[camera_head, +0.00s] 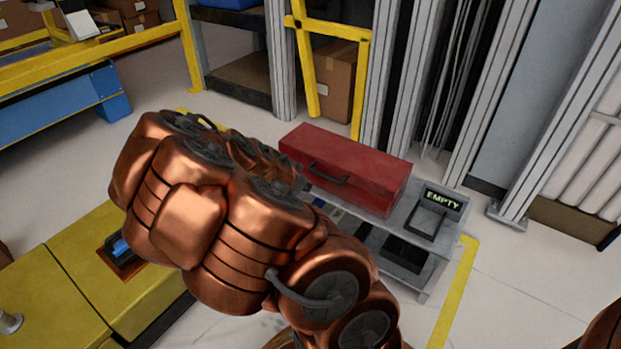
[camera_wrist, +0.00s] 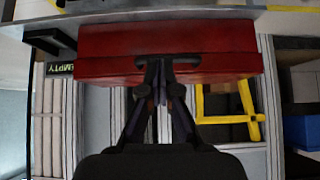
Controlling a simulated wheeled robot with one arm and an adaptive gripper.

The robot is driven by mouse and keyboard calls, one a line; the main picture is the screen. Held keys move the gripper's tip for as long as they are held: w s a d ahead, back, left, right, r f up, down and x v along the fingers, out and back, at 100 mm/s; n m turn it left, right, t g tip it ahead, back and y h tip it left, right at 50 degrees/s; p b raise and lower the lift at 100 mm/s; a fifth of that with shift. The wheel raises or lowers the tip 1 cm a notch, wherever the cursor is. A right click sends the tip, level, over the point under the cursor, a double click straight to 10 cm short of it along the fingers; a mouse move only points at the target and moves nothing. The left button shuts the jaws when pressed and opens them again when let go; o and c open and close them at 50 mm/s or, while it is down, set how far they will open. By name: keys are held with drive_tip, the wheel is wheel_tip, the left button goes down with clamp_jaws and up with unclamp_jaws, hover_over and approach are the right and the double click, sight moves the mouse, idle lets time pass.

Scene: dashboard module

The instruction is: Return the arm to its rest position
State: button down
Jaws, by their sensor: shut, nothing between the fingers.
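My copper arm fills the middle of the head view, bent, with its upper links reaching over the yellow fixture. My gripper (camera_wrist: 158,68) shows in the wrist view with its dark fingers together and empty. In the head view it is mostly hidden behind the arm. The red toolbox (camera_head: 350,165) sits on a grey bench, its dark handle on the near side. In the wrist view the toolbox (camera_wrist: 195,42) lies beyond the fingertips, which overlap its handle area. I cannot tell the gap between them.
The grey bench (camera_head: 428,264) has open bins and an "EMPTY" sign (camera_head: 443,199). A yellow fixture (camera_head: 68,275) with a blue part stands left of my arm. Yellow frames (camera_head: 310,75) and metal posts rise behind. Clear floor lies at the lower right.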

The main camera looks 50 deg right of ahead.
drive_tip(key=shift+s+a, duration=0.15)
drive_tip(key=shift+a, duration=0.45)
drive_tip(key=s+a+r+n+g+y+p, duration=0.1)
drive_tip(key=s+a+r+n+p, duration=0.4)
drive_tip(key=r+p, duration=0.8)
drive_tip(key=s+a+r+n+g+y+p, duration=0.1)
drive_tip(key=s+a+r+n+y+p, duration=0.3)
drive_tip(key=s+a+r+p, duration=0.7)
drive_tip(key=s+a+r+n+g+y+p, duration=0.1)
drive_tip(key=s+a+r+n+y+p, duration=0.2)
drive_tip(key=r, duration=2.5)
drive_tip(key=s+a+n+p, duration=0.4)
drive_tip(key=a+p, duration=0.6)
drive_tip(key=p, duration=0.3)
drive_tip(key=shift+s+a, duration=0.15)
drive_tip(key=shift+s, duration=0.25)
